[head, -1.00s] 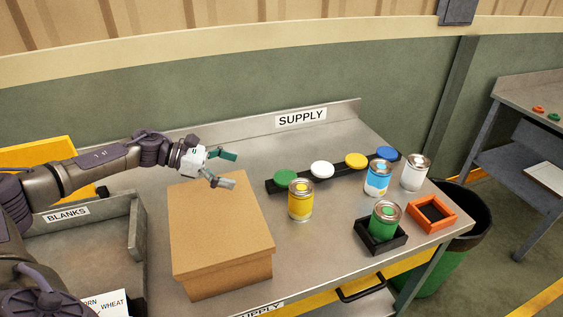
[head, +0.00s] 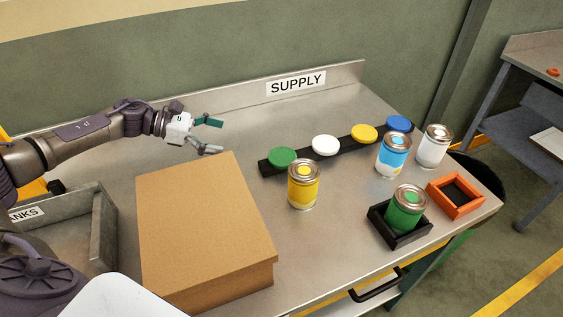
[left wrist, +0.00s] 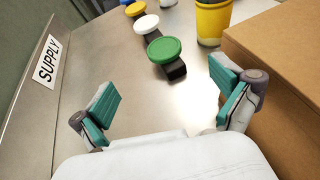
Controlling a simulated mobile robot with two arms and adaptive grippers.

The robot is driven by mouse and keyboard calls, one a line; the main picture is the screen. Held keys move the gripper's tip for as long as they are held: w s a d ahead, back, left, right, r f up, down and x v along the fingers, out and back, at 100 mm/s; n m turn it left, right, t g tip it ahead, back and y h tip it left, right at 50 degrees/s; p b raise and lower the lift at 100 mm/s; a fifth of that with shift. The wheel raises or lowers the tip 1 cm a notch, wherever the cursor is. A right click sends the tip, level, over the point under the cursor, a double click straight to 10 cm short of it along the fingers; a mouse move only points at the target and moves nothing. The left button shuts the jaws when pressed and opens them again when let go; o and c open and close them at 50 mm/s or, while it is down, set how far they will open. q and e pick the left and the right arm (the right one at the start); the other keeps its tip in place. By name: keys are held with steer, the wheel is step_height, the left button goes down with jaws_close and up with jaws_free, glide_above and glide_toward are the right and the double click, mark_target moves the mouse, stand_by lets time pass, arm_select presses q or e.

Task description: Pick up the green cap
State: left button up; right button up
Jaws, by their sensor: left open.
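The green cap (head: 282,156) sits at the near left end of a black rack (head: 309,150) on the steel supply table. White (head: 326,145), yellow (head: 364,133) and blue (head: 397,123) caps stand along the same rack. My left gripper (head: 217,136) is open and empty, above the table to the left of the green cap. In the left wrist view the green cap (left wrist: 164,49) lies ahead, beyond and between the open fingertips (left wrist: 165,95), apart from them. My right gripper does not show.
A cardboard box (head: 195,225) stands close in front of my left gripper. A yellow can (head: 303,185) stands near the green cap. A green can (head: 406,209) is in a black tray (head: 380,225); blue (head: 392,154) and white (head: 434,147) cans and an orange tray (head: 456,195) are right.

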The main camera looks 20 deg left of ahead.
arm_select(q)
step_height(320, 180, down, 3)
steer(key=shift+w+f+b, duration=0.1)
steer(key=shift+f+b, duration=0.05)
steer(key=shift+b, duration=0.9)
steer(key=shift+w+d, duration=0.2)
steer(key=shift+d, duration=0.15)
steer(key=p, duration=0.3)
glide_toward(279, 156)
steer(key=shift+w+d+f, duration=0.75)
steer(key=shift+d+f, duration=0.05)
steer(key=shift+f, duration=0.05)
steer(key=p+x, duration=0.1)
steer(key=x, duration=0.2)
steer(key=p+x, duration=0.1)
steer(key=x, duration=0.1)
steer(key=shift+s+d+r+p, duration=0.1)
steer(key=shift+d+r+p, duration=0.15)
steer(key=shift+r+p, duration=0.15)
steer(key=shift+d+f, duration=0.1)
steer(key=shift+d, duration=0.05)
steer(key=c, duration=0.7)
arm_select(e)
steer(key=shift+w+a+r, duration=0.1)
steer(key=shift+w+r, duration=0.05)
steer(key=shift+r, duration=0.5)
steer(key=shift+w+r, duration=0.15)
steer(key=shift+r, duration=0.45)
